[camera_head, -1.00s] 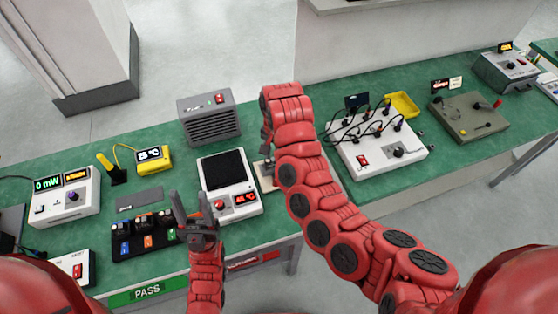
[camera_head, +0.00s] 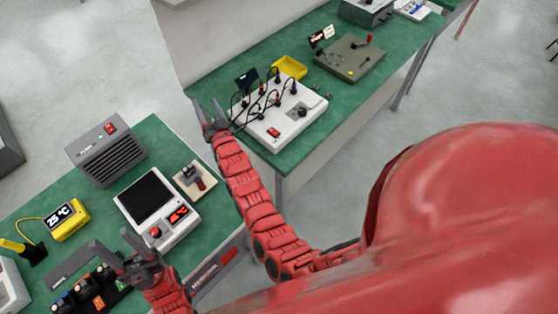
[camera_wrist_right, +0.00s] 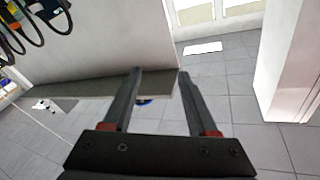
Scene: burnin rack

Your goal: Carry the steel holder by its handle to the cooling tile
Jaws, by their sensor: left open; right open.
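The steel holder (camera_head: 190,172), a small grey piece with a reddish-brown handle (camera_head: 201,185), sits on the pale beige tile (camera_head: 207,175) just right of the white hot-plate unit (camera_head: 166,226). The handle points toward the lower right. My right gripper (camera_head: 209,112) is open and empty, up and to the right of the tile, beside the white wired box. In the right wrist view its two fingers (camera_wrist_right: 158,88) have nothing held between them. My left gripper (camera_head: 134,250) is open and empty near the lower left of the hot-plate unit.
The white wired box (camera_head: 285,127) and yellow tray (camera_head: 290,68) stand on the right bench. A grey vented box (camera_head: 106,152) is behind the hot plate. A yellow thermometer (camera_head: 67,219) is at left. A gap separates the benches.

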